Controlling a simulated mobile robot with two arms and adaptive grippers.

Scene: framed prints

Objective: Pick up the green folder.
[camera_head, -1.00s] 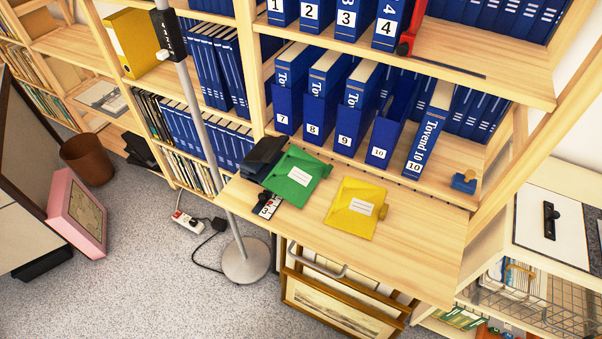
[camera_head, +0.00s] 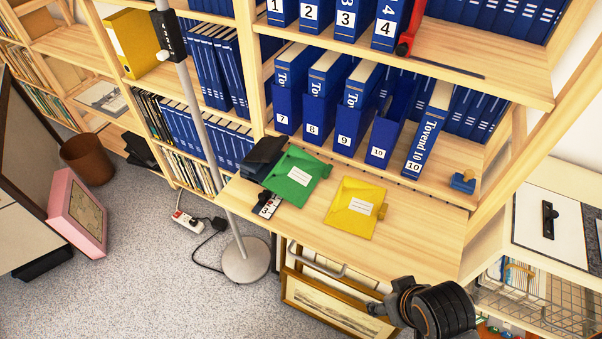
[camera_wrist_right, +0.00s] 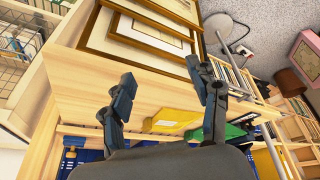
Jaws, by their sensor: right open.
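The green folder (camera_head: 296,178) lies on the wooden shelf board (camera_head: 420,240), left of the yellow folder (camera_head: 355,207). It carries a white label and lies beside a black object (camera_head: 263,157). My right gripper (camera_head: 378,308) is at the lower right, in front of the board's front edge, well apart from both folders. In the right wrist view my right gripper (camera_wrist_right: 168,92) has its fingers spread with nothing held. There the yellow folder (camera_wrist_right: 172,119) shows between the fingers, and the green folder (camera_wrist_right: 236,132) is partly hidden behind one finger. My left gripper is not in view.
A grey pole (camera_head: 205,130) on a round base stands left of the board. Blue binders (camera_head: 330,95) line the shelf behind the folders. Framed prints (camera_head: 330,302) lean below the board. A blue stamp (camera_head: 463,183) sits at the right. The board's right front is bare.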

